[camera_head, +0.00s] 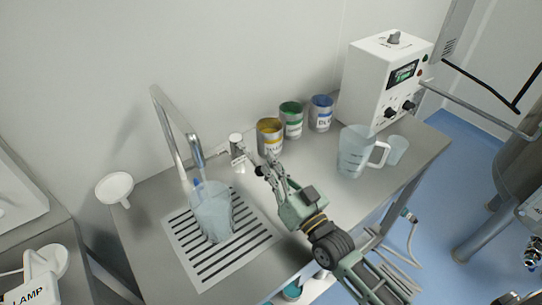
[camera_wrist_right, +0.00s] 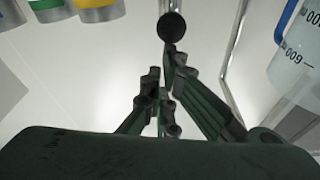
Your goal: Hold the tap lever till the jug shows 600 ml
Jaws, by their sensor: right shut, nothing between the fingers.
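A clear jug (camera_head: 213,212) stands on the slotted drain grate under the curved metal tap (camera_head: 168,125). It looks bluish, but its water level cannot be read. The jug also shows at the right of the right wrist view (camera_wrist_right: 292,62), with its markings upside down, "600" among them. A metal post (camera_head: 237,145) with a small label stands right of the tap. My right gripper (camera_head: 262,172) is shut and empty beside this post. In the right wrist view a round black knob (camera_wrist_right: 173,27) is just beyond its fingertips; contact cannot be told. My left gripper is not in view.
Yellow (camera_head: 270,138), green (camera_head: 291,122) and blue (camera_head: 321,113) tins stand along the wall. A second jug (camera_head: 354,155) and a clear cup (camera_head: 397,150) stand at the right, before a white control box (camera_head: 378,82). A white funnel (camera_head: 115,187) is at the left.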

